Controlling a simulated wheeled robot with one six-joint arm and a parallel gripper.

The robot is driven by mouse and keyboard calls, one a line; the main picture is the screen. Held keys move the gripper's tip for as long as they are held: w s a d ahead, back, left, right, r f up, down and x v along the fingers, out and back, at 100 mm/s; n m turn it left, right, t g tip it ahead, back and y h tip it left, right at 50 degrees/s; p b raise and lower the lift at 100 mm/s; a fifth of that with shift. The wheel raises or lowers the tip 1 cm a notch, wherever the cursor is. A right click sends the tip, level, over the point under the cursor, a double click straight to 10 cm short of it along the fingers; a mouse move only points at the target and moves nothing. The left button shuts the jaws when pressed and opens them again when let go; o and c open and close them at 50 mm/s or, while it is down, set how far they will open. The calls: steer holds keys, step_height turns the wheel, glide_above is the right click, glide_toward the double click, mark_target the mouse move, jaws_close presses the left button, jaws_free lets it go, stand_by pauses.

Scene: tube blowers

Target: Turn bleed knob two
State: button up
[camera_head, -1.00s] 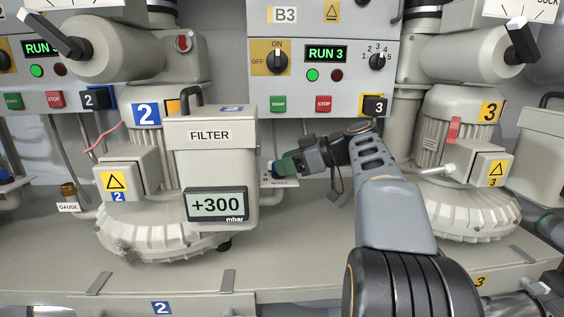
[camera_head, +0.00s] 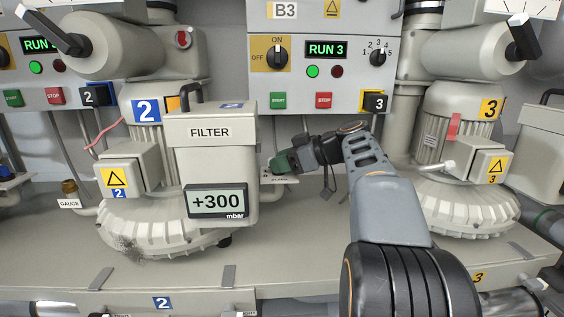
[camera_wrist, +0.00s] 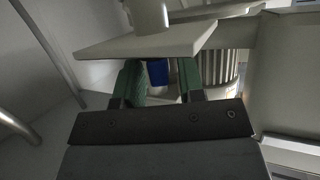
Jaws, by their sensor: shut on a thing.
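The blue bleed knob (camera_wrist: 157,72) shows between my green finger pads in the wrist view. It is beside the filter housing of blower two (camera_head: 210,165), under a pale plate (camera_wrist: 150,42) in the wrist view. My gripper (camera_head: 278,163) reaches in from the right beside the filter and is shut on the knob. It also shows in the wrist view (camera_wrist: 160,80). In the head view the gripper hides the knob. The small label plate (camera_head: 280,181) below it is partly covered. The filter display (camera_head: 217,202) reads +300 mbar.
The B3 control panel (camera_head: 350,80) hangs above my arm and reads RUN 3. Blower three (camera_head: 460,190) stands to the right. A gauge port (camera_head: 69,188) is left of blower two. The bench top (camera_head: 290,255) in front is clear.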

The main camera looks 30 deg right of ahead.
steer(key=shift+f, duration=0.1)
steer(key=m+t+h+b, duration=0.1)
steer(key=b, duration=0.1)
steer(key=m+t+h+b, duration=0.1)
steer(key=b, duration=0.2)
steer(key=shift+s+a+f, duration=0.1)
steer(key=shift+a+f, duration=0.05)
steer(key=shift+f, duration=0.15)
steer(key=m+h+b, duration=0.1)
steer(key=m+t+h+b, duration=0.1)
steer(key=m+h+b, duration=0.1)
steer(key=m+h, duration=0.1)
steer(key=shift+a+r+t+b, duration=0.2)
steer(key=shift+r+t+b, duration=0.1)
steer(key=shift+t, duration=0.1)
steer(key=m+h, duration=0.2)
steer(key=h, duration=0.1)
steer(key=shift+a+r+m, duration=0.1)
steer(key=shift+r+m, duration=0.1)
steer(key=shift+m, duration=0.1)
steer(key=shift+m+h+p, duration=0.8)
steer(key=shift+m+h, duration=0.7)
steer(key=shift+h, duration=0.5)
steer(key=o, duration=0.6)
steer(key=shift+f, duration=0.1)
